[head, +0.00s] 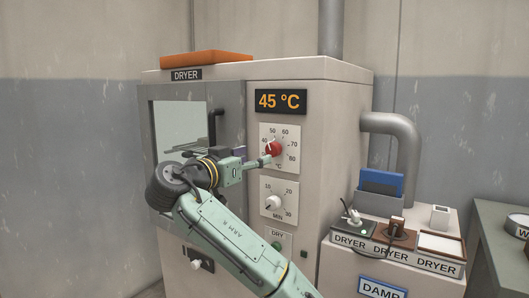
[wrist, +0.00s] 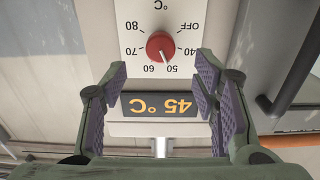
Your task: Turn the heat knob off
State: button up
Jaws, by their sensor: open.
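The heat knob is a round red knob with a white pointer line (head: 275,148) on a white °C dial plate on the dryer front. It shows upside down in the wrist view (wrist: 160,45), its pointer near the 50 mark. The OFF mark is on the same dial, beside 40. My gripper (head: 266,160) is in front of the dryer, close to the knob. In the wrist view its purple-padded fingers (wrist: 162,72) are spread wide with nothing between them, and the knob lies beyond the tips. The display (head: 280,101) above reads 45 °C.
A MIN timer dial (head: 273,203) and a green DRY button (head: 277,245) sit below the knob. The dryer door (head: 160,125) with its window is left of it. A bench with labelled trays (head: 440,244) and a grey pipe (head: 408,150) are at right.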

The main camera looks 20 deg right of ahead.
aim_at(271, 152)
jog(key=p+x, duration=0.2)
jog(key=x, duration=0.7)
jog(key=shift+c, duration=0.3)
jog(key=shift+a+f, duration=0.1)
jog(key=c, duration=1.1)
